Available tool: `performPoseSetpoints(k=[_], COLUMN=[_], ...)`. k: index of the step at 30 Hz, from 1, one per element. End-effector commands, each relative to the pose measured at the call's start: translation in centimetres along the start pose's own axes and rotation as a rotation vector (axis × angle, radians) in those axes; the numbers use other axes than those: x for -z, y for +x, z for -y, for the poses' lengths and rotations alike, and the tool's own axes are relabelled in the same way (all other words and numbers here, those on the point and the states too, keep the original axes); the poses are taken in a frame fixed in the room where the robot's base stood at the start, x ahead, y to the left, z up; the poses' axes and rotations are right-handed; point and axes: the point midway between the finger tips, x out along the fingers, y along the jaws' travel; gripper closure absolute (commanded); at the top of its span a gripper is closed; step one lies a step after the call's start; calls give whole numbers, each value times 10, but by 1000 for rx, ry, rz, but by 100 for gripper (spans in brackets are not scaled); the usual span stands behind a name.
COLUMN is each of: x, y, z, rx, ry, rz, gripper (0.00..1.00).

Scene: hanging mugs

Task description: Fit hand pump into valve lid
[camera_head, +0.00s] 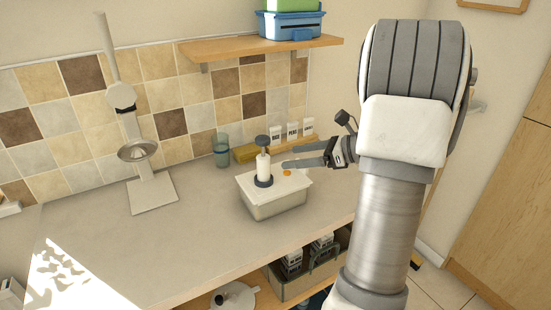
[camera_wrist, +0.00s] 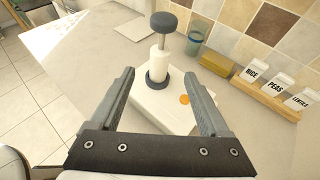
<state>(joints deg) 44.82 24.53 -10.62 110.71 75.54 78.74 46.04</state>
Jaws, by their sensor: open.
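The hand pump (camera_head: 263,168) is white with a dark knob on top and a dark collar at its base. It stands upright on the white lid (camera_head: 245,181) of a metal container (camera_head: 277,206) on the counter. In the wrist view the pump (camera_wrist: 159,62) stands ahead, beyond the open fingertips, and the lid (camera_wrist: 150,105) lies below. An orange spot (camera_head: 287,173) marks the lid beside the pump. My gripper (camera_head: 286,157) is open and empty, just right of the pump and apart from it. Whether the collar sits fully in the lid's valve hole cannot be told.
A blue-green glass (camera_head: 221,150) and yellow block (camera_head: 245,153) stand behind the container. Labelled jars on a wooden rack (camera_wrist: 268,96) stand near the wall. A metal press stand (camera_head: 153,190) is at left. The counter between them is clear. A shelf (camera_head: 262,48) hangs above.

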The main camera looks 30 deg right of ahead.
Motion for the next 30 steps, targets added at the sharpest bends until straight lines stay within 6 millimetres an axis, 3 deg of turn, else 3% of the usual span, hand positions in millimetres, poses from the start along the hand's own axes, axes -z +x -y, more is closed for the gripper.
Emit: performPoseSetpoints(k=[3,9,30], x=[0,0,-6], y=[-22,-40,-40], z=[1,0,-2], rx=[3,0,-2], ry=[-1,0,-17], rz=[-1,0,-8], gripper=[20,20,20])
